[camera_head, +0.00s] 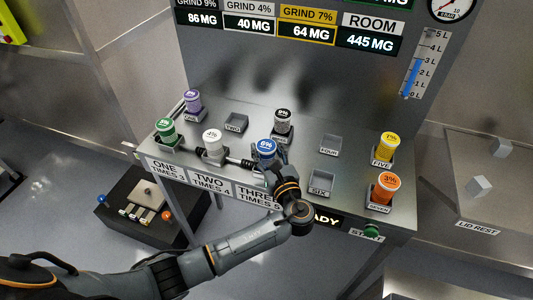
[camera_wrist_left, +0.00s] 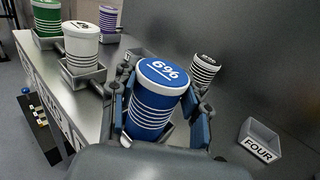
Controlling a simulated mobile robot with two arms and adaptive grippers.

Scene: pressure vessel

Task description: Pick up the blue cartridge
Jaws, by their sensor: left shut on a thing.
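The blue cartridge (camera_head: 265,148) has a white-ringed side and a cap that reads 6% in the wrist view (camera_wrist_left: 155,98). It sits near the front middle of the steel bench (camera_head: 300,172). My left gripper (camera_head: 268,165) is shut on it, with a finger on each side of its body in the wrist view (camera_wrist_left: 160,112). The cartridge looks slightly tilted in the wrist view. Its base is partly hidden by my gripper, so I cannot tell whether it touches its holder. My right gripper is not in view.
White (camera_head: 213,143), green (camera_head: 166,130), purple (camera_head: 193,102), black (camera_head: 283,122), yellow (camera_head: 388,146) and orange (camera_head: 385,187) cartridges stand in holders around it. Holders TWO (camera_head: 237,122), FOUR (camera_head: 330,143) and SIX (camera_head: 321,182) are empty. A display panel rises behind.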

